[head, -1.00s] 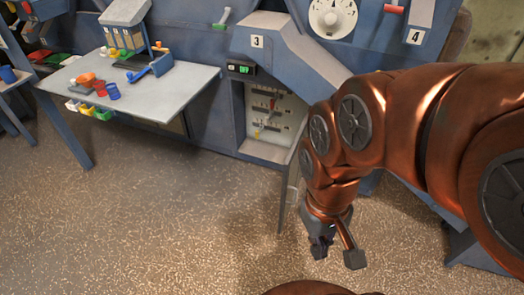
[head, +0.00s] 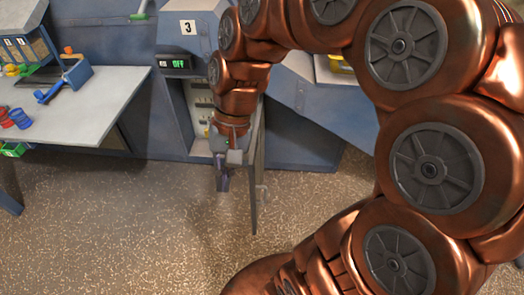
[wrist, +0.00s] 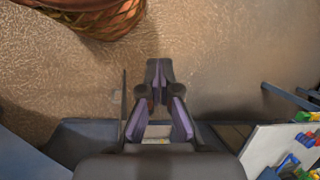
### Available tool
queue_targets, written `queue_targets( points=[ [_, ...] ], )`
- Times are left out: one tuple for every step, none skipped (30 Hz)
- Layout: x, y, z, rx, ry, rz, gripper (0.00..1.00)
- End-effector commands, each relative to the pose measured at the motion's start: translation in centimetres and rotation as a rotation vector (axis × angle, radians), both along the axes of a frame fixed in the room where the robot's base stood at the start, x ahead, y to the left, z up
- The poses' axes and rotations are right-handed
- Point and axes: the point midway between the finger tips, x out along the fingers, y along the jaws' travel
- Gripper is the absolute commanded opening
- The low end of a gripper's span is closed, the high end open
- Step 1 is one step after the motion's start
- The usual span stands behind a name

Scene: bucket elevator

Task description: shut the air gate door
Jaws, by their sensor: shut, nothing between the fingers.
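The air gate door (head: 256,180) is a thin grey panel, standing open and pointing out from the cabinet below the number 3. I see it nearly edge-on in the head view. In the wrist view it is a thin dark edge (wrist: 123,105) left of the fingers. My gripper (head: 222,182) is shut and empty, pointing down just left of the door in the head view. Its fingers, with purple pads, show in the wrist view (wrist: 158,75). A small gap seems to separate fingers and door; contact is unclear. The arm hides part of the compartment (head: 200,110) behind.
A grey worktable (head: 75,100) with blue, red and green items stands at the left. A control box (head: 175,64) with a lit green display sits above the compartment. Speckled floor (head: 120,230) is open in front. A blue sloping housing (head: 320,105) lies right of the door.

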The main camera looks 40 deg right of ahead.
Motion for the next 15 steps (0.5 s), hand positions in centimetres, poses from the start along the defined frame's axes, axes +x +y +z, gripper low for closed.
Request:
queue_targets(
  points=[
    [1.6,-0.4,-1.5,0.039,0.014,-0.07,0.0],
    [2.6,-0.7,-1.8,0.061,0.022,-0.111,0.0],
    [3.8,-1.2,-2.2,0.091,0.033,-0.166,0.0],
    [4.6,-1.6,-2.5,0.113,0.043,-0.208,0.0],
    [5.4,-2.0,-2.8,0.136,0.052,-0.25,0.0],
    [6.6,-2.7,-3.3,0.168,0.065,-0.308,0.0],
    [7.5,-3.3,-3.6,0.19,0.074,-0.351,0.0],
    [8.3,-4.0,-4.0,0.212,0.083,-0.395,0.0],
    [9.4,-4.9,-4.6,0.243,0.098,-0.454,0.0],
    [10.3,-5.8,-5.0,0.267,0.108,-0.5,0.0],
    [11.1,-6.6,-5.4,0.289,0.117,-0.547,0.0],
    [12.0,-7.9,-6.1,0.32,0.132,-0.607,0.0],
    [12.6,-8.9,-6.7,0.343,0.146,-0.654,0.0],
    [13.3,-9.9,-7.2,0.366,0.157,-0.701,0.0],
    [14.1,-11.4,-7.9,0.399,0.171,-0.765,0.0]
  ],
)
